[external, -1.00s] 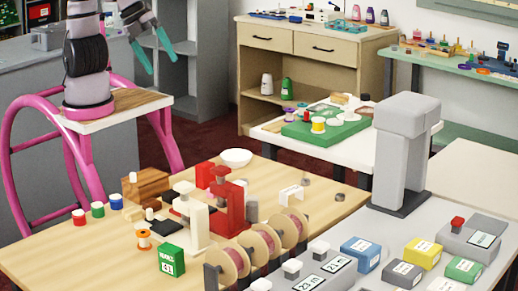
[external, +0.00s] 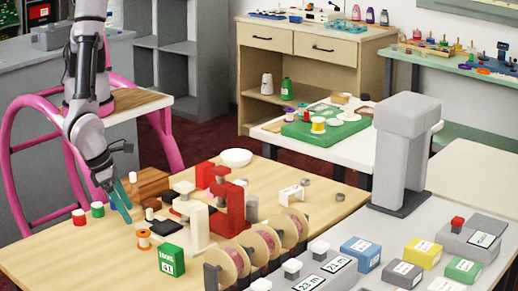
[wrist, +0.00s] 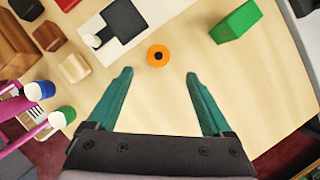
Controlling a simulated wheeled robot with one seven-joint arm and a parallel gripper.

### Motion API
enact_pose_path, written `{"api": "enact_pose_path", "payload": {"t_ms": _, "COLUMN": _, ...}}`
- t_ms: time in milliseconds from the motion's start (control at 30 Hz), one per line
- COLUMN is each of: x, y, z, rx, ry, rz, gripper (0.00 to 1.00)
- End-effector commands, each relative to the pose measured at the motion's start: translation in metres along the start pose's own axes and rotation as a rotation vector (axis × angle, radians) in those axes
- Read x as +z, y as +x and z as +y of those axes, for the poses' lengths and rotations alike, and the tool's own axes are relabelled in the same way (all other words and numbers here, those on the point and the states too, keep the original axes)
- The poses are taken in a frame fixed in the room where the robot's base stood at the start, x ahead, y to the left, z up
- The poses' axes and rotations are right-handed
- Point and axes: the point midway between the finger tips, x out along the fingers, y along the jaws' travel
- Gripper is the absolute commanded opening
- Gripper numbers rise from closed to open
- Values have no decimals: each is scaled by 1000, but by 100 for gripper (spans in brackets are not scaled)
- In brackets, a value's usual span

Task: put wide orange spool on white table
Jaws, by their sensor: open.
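The wide orange spool (external: 144,239) stands upright on the wooden table, beside a green box. In the wrist view the orange spool (wrist: 158,55) shows from above as an orange disc with a dark centre. My gripper (external: 122,202) has teal fingers and is open and empty, above the table just behind and left of the spool. In the wrist view my gripper (wrist: 158,75) has its fingers spread, with the spool just beyond the tips, between their lines. The white table (external: 345,148) stands behind the wooden one, with a green mat on it.
A green box (external: 171,261) stands right of the spool. A black-and-white device (external: 192,220) and wooden blocks (external: 148,183) stand behind it. The green mat (external: 325,130) holds several small items.

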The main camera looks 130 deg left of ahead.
Motion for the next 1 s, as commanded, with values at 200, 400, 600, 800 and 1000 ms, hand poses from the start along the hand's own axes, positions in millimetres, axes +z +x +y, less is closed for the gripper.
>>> {"api": "enact_pose_path", "payload": {"t_ms": 200, "x": 0, "y": 32, "z": 1, "rx": 2, "ry": -2, "rz": 0, "gripper": 84}}
{"api": "enact_pose_path", "payload": {"t_ms": 400, "x": 2, "y": 48, "z": 2, "rx": 3, "ry": -2, "rz": -1, "gripper": 84}}
{"api": "enact_pose_path", "payload": {"t_ms": 600, "x": 4, "y": 78, "z": 3, "rx": 2, "ry": -3, "rz": -1, "gripper": 84}}
{"api": "enact_pose_path", "payload": {"t_ms": 800, "x": 4, "y": 89, "z": 3, "rx": 0, "ry": -4, "rz": -1, "gripper": 84}}
{"api": "enact_pose_path", "payload": {"t_ms": 1000, "x": 4, "y": 88, "z": 3, "rx": 0, "ry": -4, "rz": -1, "gripper": 73}}
